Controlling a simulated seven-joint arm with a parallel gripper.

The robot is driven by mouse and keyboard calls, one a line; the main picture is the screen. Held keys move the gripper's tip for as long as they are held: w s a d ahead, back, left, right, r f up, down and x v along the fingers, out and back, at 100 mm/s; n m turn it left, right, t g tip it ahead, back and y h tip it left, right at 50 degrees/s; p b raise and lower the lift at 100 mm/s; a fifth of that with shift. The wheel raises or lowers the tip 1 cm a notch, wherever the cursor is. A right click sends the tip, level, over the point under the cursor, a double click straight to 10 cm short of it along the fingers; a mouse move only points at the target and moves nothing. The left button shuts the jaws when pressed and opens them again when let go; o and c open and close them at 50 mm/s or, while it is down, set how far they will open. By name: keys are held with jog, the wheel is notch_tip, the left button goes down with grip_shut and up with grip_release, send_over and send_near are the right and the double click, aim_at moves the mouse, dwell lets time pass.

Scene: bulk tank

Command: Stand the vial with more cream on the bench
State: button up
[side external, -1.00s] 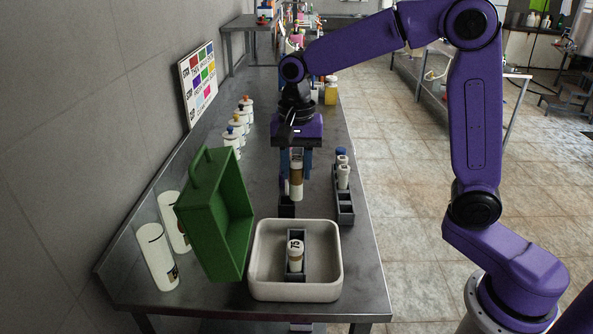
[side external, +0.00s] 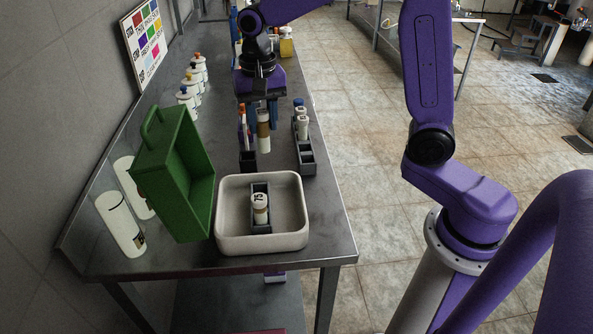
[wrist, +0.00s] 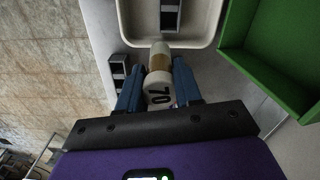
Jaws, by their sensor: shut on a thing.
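My gripper (side external: 260,115) is shut on a vial (side external: 263,131), holding it upright over the bench behind the tray. The vial has a brownish upper band and a pale lower part. In the wrist view its white cap reads 70 (wrist: 159,96), between my blue fingers (wrist: 157,88). I cannot tell whether its base touches the bench (side external: 230,262). A second vial (side external: 260,208), its cap marked 75, stands in a small grey rack (side external: 261,228) inside the pale tray (side external: 230,240). Its contents are mostly hidden, so I cannot compare the cream levels.
White bottles (side external: 190,100) line the wall.

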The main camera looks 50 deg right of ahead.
jog(key=s+d+f+n, duration=0.1)
jog(key=d+f+n, duration=0.5)
jog(key=d+f, duration=0.1)
jog(key=shift+s+d+f+n, duration=0.2)
jog(key=shift+s+d+n, duration=0.2)
jog(key=shift+d, duration=0.15)
